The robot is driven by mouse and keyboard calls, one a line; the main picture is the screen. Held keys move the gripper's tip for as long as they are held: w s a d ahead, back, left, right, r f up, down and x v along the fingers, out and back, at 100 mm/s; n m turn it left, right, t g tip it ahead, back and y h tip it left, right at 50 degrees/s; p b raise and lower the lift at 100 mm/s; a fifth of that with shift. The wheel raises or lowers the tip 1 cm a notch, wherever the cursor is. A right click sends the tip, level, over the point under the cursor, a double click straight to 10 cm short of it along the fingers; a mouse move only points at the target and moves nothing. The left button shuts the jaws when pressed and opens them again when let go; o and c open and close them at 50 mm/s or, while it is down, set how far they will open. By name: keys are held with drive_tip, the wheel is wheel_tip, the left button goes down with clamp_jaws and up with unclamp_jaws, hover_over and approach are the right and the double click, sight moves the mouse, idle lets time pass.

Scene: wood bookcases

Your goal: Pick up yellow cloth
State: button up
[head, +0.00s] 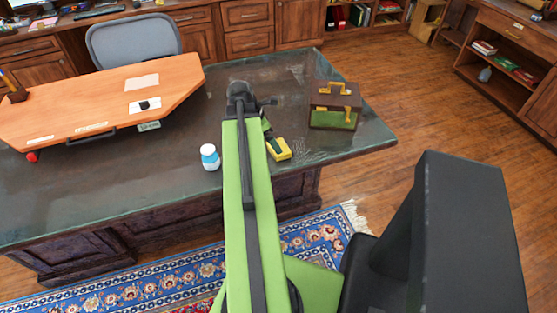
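A small yellow item (279,150) with a dark green part lies on the dark green desk top (190,185), just right of my arm. It looks blocky, and I cannot tell if it is cloth. No other clearly yellow cloth shows on the desk. My gripper (239,90) is dark and sits at the far end of my green arm, over the desk, beyond and to the left of the yellow item. Its fingers are too small and dark to tell if they are open or shut. My arm may hide part of the desk and the item's left side.
A brown and green box with a handle (335,105) stands near the desk's right end. An orange-brown board (100,100) covers the left. A grey chair (133,40) is behind. Wood floor (420,105) is clear at right.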

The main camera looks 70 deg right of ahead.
sight(287, 154)
drive_tip(key=shift+x, duration=0.8)
drive_tip(key=b+x, duration=0.5)
drive_tip(key=shift+s+d, duration=0.1)
drive_tip(key=shift+s, duration=0.1)
drive_tip(key=shift+r, duration=0.2)
drive_tip(key=shift+c, duration=0.3)
drive_tip(key=c, duration=1.2)
